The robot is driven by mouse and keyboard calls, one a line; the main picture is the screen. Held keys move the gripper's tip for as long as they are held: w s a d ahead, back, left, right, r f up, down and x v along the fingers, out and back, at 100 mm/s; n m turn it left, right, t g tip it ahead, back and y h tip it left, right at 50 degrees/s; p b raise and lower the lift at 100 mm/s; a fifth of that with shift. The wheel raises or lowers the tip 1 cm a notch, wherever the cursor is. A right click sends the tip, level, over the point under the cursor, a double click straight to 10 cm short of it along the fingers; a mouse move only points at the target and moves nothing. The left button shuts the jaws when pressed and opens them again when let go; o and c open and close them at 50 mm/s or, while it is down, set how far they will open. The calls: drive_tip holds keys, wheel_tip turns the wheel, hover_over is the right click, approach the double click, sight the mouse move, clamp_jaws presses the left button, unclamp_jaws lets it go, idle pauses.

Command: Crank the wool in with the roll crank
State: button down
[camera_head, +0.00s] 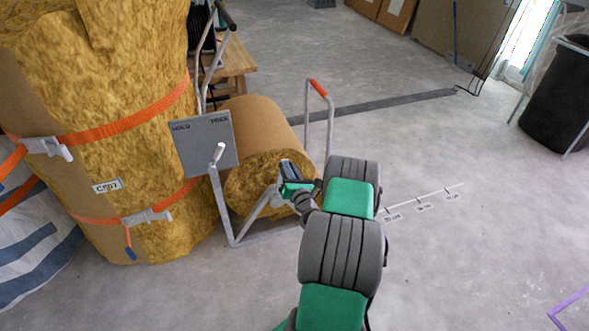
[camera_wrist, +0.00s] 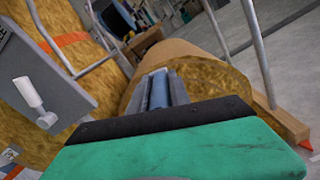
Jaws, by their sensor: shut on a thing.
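The wool roll (camera_head: 250,187) lies in a grey tube frame (camera_head: 230,222), its brown paper facing (camera_head: 262,118) on top and its yellow end towards me. It also shows beyond my fingers in the wrist view (camera_wrist: 215,80). My gripper (camera_head: 287,172) is at the near end of the roll, shut. In the wrist view, a blue-grey grip, which looks like the handle of the roll crank (camera_wrist: 158,92), lies between its fingers. The rest of the crank is mostly hidden behind my gripper.
A grey panel (camera_head: 190,145) with a white-knobbed lever (camera_head: 217,153) stands left of the roll. A large strapped wool bale (camera_head: 130,90) fills the left. A tube handle with an orange grip (camera_head: 318,88) rises behind my arm. Floor marks (camera_head: 420,206) lie right; the floor there is clear.

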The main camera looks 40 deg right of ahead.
drive_tip(key=shift+f, duration=0.2)
drive_tip(key=c, duration=1.2)
unclamp_jaws()
drive_tip(key=v, duration=0.7)
drive_tip(key=shift+s+p, duration=0.35)
drive_tip(key=shift+s, duration=0.05)
drive_tip(key=shift+a, duration=0.1)
